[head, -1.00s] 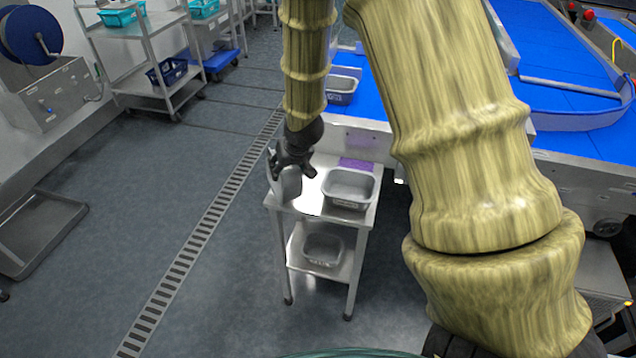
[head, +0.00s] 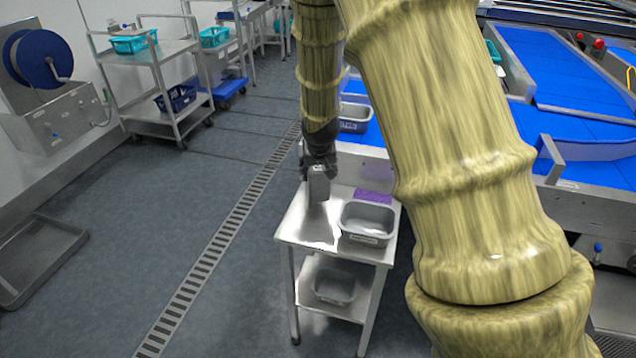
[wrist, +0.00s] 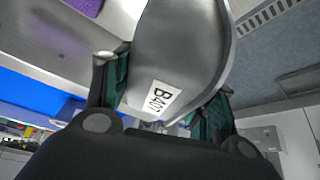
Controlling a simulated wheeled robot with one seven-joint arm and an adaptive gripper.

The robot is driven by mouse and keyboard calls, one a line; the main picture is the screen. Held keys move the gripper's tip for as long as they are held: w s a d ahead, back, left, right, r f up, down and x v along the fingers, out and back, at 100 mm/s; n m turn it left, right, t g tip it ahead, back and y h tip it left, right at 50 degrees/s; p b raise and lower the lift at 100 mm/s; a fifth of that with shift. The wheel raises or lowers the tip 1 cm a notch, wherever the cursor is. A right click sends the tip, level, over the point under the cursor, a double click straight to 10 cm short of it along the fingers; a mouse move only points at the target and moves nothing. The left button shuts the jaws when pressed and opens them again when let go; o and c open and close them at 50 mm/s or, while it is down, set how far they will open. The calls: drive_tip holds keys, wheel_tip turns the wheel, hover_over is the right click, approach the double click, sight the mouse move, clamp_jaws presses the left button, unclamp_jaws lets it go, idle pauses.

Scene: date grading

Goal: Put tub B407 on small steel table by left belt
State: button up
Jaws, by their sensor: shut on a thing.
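Tub B407 (wrist: 183,50) is grey, and its white label reading B407 shows in the wrist view. My gripper (wrist: 163,88) is shut on it, one dark green finger pad on each side. In the head view the tub (head: 318,188) appears as a narrow grey shape below my gripper (head: 318,168), tipped on edge. It is at the back left of the small steel table (head: 305,228). I cannot tell whether it touches the tabletop. The table stands at the near end of the blue belt (head: 585,128).
Another grey tub (head: 367,222) and a purple patch (head: 374,196) take up the table's right side. A further tub (head: 333,287) sits on the lower shelf, and one (head: 355,117) on the belt. The table's front left top is bare. Racks stand at the back left.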

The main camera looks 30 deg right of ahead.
drive_tip(key=shift+f, duration=2.15)
drive_tip(key=shift+f, duration=0.1)
drive_tip(key=o, duration=1.2)
drive_tip(key=shift+c, duration=0.2)
